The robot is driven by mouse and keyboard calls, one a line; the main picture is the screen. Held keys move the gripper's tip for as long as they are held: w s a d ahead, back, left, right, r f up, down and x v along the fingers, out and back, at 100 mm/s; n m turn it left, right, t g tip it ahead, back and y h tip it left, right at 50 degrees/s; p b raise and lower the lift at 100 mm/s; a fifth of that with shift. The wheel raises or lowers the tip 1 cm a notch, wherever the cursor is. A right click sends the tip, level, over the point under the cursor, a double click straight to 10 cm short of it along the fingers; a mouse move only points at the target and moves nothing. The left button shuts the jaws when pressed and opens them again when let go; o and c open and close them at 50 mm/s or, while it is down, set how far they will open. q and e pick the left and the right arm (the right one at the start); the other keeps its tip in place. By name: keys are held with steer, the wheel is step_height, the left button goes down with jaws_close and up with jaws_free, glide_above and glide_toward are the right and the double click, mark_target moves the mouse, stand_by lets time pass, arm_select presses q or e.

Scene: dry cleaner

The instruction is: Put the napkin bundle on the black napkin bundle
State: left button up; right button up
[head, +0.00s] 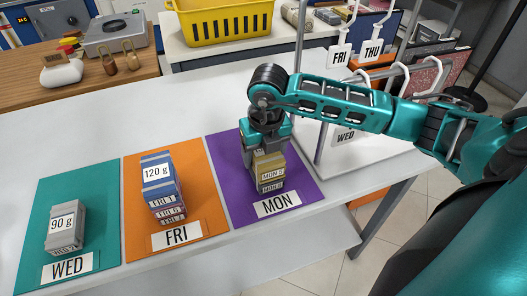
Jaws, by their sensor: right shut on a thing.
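My right gripper (264,148) points down over the purple MON mat (225,160). It is shut on a tan napkin bundle (270,165) with a white MON label, at the top of a small stack. Another MON-labelled bundle (271,185) shows below it. The gripper hides the back of the stack, so I cannot tell whether the held bundle rests on the lower one. I cannot make out a plainly black bundle. My left gripper is not in view.
The orange FRI mat (200,165) bears a stack of blue and red-striped bundles (160,188). The teal WED mat (45,205) bears a grey bundle (64,228). A rack with white day tags (340,55) stands behind my right arm. The white table's left back is clear.

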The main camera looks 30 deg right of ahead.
steer(key=o, duration=1.1)
steer(key=shift+f, duration=0.1)
steer(key=shift+r, duration=0.35)
steer(key=r, duration=0.4)
steer(key=s+r, duration=0.1)
steer(key=r, duration=0.6)
steer(key=shift+s+a+r+p, duration=0.15)
steer(key=shift+s+r+p, duration=0.1)
steer(key=shift+r+p, duration=0.1)
